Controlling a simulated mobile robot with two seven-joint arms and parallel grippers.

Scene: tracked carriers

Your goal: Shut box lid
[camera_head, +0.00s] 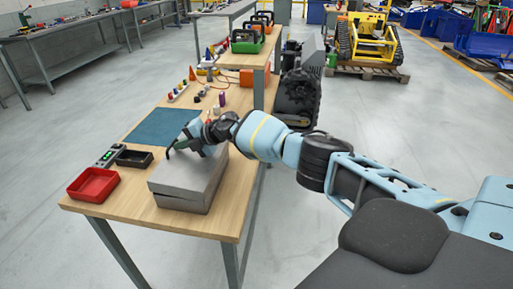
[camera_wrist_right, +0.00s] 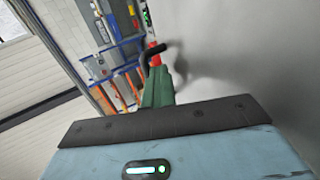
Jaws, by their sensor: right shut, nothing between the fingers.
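A grey box (camera_head: 182,203) stands on the wooden workbench. Its grey lid (camera_head: 185,177) lies over the top, with a thin dark seam between lid and body along the near side. I cannot tell whether the lid sits fully flat. My right gripper (camera_head: 172,151) is at the far left part of the lid, shut and empty, close to or touching it. In the right wrist view, the green fingers with a black tip (camera_wrist_right: 152,58) are beside a large pale grey surface, likely the lid (camera_wrist_right: 245,60). My left gripper is not in view.
A red tray (camera_head: 93,186) and a small black tray (camera_head: 134,158) are left of the box. A blue mat (camera_head: 160,125) lies behind it. Small coloured items and a raised shelf with toolboxes (camera_head: 247,41) stand farther back.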

